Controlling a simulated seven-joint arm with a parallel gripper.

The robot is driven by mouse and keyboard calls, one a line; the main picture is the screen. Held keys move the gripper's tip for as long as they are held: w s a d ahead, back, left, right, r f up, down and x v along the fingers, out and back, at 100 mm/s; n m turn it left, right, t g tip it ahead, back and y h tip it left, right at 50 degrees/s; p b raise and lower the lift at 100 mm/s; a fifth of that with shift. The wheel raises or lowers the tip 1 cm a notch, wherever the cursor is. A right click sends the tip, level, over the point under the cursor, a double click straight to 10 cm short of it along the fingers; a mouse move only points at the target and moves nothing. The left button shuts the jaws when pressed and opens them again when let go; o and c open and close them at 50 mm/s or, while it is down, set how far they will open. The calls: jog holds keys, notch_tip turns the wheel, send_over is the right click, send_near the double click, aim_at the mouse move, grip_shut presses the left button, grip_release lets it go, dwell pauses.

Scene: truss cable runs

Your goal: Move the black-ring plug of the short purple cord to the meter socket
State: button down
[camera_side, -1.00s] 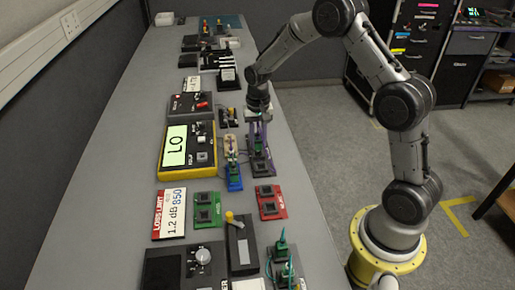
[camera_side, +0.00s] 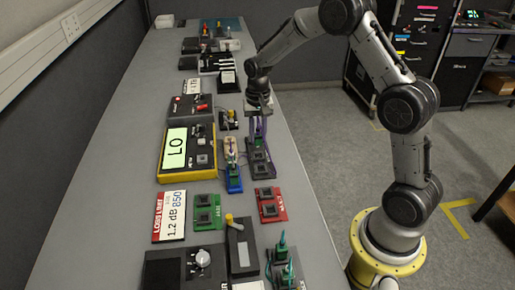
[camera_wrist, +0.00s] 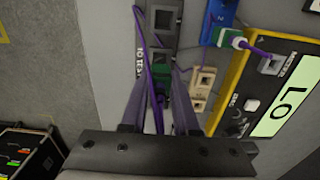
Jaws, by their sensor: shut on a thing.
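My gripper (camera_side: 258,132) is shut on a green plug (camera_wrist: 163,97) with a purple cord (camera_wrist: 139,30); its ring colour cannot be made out. It holds the plug above or near the dark two-socket block (camera_side: 262,169), which also shows in the wrist view (camera_wrist: 164,18). Whether the plug is clear of the block is hard to tell. The cord runs up beside the block in the wrist view. The yellow-edged meter (camera_side: 161,176) reads "LO".
A blue block (camera_side: 235,184) holds another green plug (camera_wrist: 231,39) with a purple cord passing toward the meter. A tan clip-like piece (camera_wrist: 203,88) lies between. Red (camera_side: 268,214) and green (camera_side: 207,225) socket boards sit in front. Other plugs (camera_side: 282,248) stand near the front edge.

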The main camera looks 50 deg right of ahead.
jog(key=shift+s+r, duration=0.1)
jog(key=shift+r, duration=0.1)
jog(key=w+a+r, duration=0.5)
jog(key=w+a, duration=0.6)
jog(key=a, duration=0.3)
jog(key=shift+w+d+f, duration=0.1)
jog(key=shift+f, duration=2.6)
jog(key=shift+f, duration=0.8)
jog(key=c, duration=0.6)
grip_release()
